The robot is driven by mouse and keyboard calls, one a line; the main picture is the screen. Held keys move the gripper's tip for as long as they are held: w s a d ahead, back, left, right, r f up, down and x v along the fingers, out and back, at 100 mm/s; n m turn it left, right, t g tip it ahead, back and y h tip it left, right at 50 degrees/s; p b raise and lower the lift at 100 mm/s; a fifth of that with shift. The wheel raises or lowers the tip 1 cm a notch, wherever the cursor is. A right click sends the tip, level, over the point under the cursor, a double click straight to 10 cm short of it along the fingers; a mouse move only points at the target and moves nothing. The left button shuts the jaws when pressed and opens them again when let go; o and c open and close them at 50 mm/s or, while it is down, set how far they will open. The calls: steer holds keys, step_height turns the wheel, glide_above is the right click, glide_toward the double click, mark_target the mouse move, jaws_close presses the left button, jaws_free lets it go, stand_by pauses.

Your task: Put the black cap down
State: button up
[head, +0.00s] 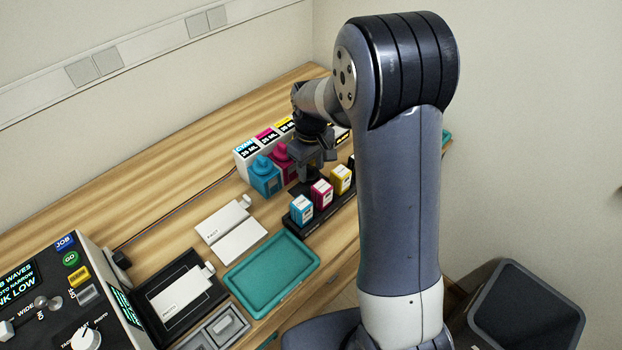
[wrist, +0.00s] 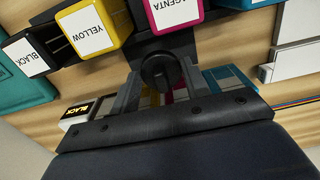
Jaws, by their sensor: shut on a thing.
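My gripper (head: 310,170) is low over the wooden bench, between the ink bottles and the cartridge row. In the wrist view its two fingers (wrist: 160,88) are closed around the round black cap (wrist: 160,68). In the head view the cap is hard to tell apart from the dark gripper. A black surface lies close beyond the cap in the wrist view; I cannot tell whether they touch.
A teal tray (head: 232,280) lies in front.

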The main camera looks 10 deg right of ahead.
mark_target(311, 178)
steer(key=shift+f, duration=2.25)
steer(key=shift+f, duration=0.25)
steer(key=o, duration=1)
steer(key=shift+r, duration=0.1)
steer(key=shift+c, duration=0.2)
step_height(311, 178, up, 12)
steer(key=shift+r, duration=0.15)
